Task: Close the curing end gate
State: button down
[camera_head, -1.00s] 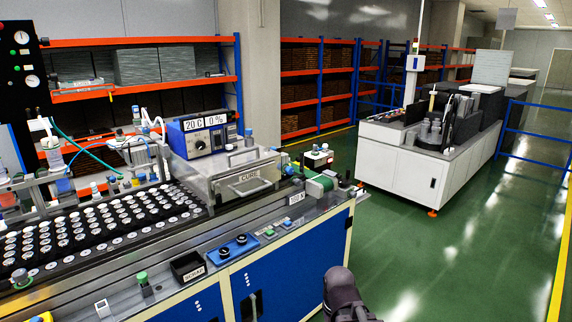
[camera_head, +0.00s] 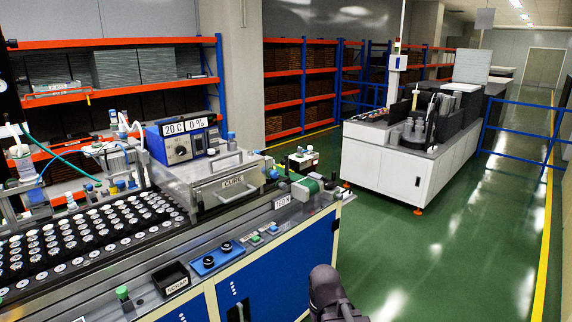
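The curing unit is a metal box (camera_head: 205,172) marked CURE, on the bench line left of centre. Its front panel (camera_head: 228,190) carries the CURE label and a bar handle, and another handle is on top. I cannot tell which part is the end gate or whether it stands open. A blue control box (camera_head: 178,148) reading 20 C and 0 % sits behind it. My gripper is not in view; only a dark part of my arm shows at the bottom centre, apart from the bench.
Rows of round parts (camera_head: 80,235) lie on a black tray at left. A black SCRAP bin (camera_head: 171,278) and blue knob panel (camera_head: 217,258) sit along the bench front. A white machine cabinet (camera_head: 395,163) stands at right. Green floor (camera_head: 440,260) is clear between.

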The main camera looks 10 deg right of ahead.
aim_at(285, 162)
jog(key=i, duration=0.85)
jog(key=u, duration=0.05)
